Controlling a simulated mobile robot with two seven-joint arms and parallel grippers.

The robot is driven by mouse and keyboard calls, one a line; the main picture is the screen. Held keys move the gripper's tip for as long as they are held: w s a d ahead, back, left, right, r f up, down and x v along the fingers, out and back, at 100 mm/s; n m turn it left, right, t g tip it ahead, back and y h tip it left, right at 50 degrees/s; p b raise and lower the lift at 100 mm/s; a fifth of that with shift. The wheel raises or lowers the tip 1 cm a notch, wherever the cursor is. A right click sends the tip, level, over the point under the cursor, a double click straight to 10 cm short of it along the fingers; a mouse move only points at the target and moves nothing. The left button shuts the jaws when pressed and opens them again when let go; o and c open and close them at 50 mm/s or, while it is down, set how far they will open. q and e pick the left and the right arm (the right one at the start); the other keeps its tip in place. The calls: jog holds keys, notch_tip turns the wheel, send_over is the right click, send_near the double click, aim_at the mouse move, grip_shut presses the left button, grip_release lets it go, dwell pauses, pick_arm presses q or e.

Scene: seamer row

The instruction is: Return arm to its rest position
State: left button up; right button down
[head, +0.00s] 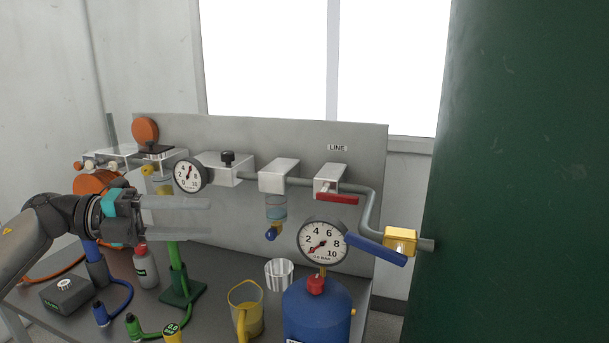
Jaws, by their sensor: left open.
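My left gripper (208,216) comes in from the left with its arm. It is open and empty, with its two pale fingers apart and pointing right, in front of the grey panel. It hangs above the bench, in front of the upper part of a green post (176,265). The fingers look partly see-through. My right gripper is not in the head view.
A pipe with a red lever (338,198) and a blue lever (376,249) runs along the panel (340,150). A dark green surface (525,180) fills the right.

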pick_arm(q)
jog(key=w+d+f+n+t, duration=0.2)
jog(key=w+d+n+t, duration=0.3)
jog(key=n+t, duration=0.7)
jog(key=s+a+f+n+t+y, duration=0.1)
jog(key=s+a+f+n+y, duration=0.15)
jog(key=f+n+y, duration=0.5)
jog(key=s+a+f+n+t+y, duration=0.1)
jog(key=s+a+f+n+y, duration=0.15)
jog(key=f+n+y, duration=0.5)
jog(key=s+f+n+g, duration=0.2)
jog(key=s+f+g, duration=0.25)
jog(key=s, duration=0.45)
jog(key=s+f+n+g+y, duration=0.1)
jog(key=s+f+n+g, duration=0.1)
jog(key=s+f+g, duration=0.5)
jog(key=s+f+n+g, duration=0.2)
jog(key=s+f, duration=0.3)
jog(key=s, duration=0.6)
jog(key=s+f+g, duration=0.1)
jog(key=s+f, duration=0.2)
jog(key=f, duration=2.1)
jog(key=s+a+f+g+b, duration=0.1)
jog(key=s+f, duration=1.2)
jog(key=s, duration=0.2)
jog(key=shift+a+y, duration=0.3)
jog(key=shift+a, duration=0.1)
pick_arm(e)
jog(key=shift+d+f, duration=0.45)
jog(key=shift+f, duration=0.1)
